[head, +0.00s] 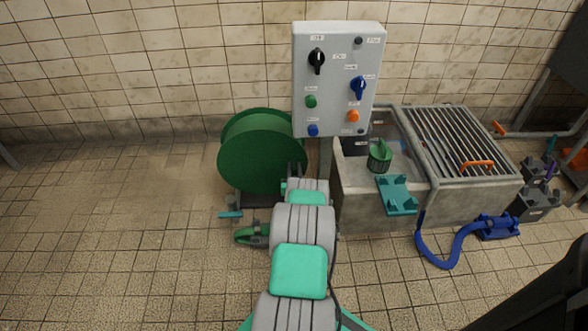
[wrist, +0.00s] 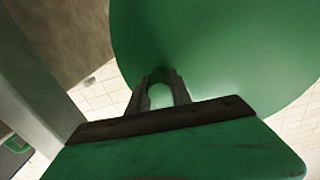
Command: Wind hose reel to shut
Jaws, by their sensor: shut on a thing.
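The hose reel (head: 260,155) is a large green drum on a low stand, left of the control panel's post in the head view. It fills the upper right of the wrist view (wrist: 225,45). My arm reaches to the reel's right side and hides part of it. My gripper (wrist: 161,78) has its two grey fingers close together against the reel, with green showing between them. It is shut on a part of the reel, probably its handle; the held part is mostly hidden. In the head view the fingers (head: 296,170) are small and dark beside the drum.
A grey control panel (head: 337,80) with knobs and buttons stands on a post right beside the reel. A concrete trough (head: 385,215) with a metal grate (head: 462,145) lies to the right. A blue hose (head: 440,262) lies on the floor. The tiled floor at left is clear.

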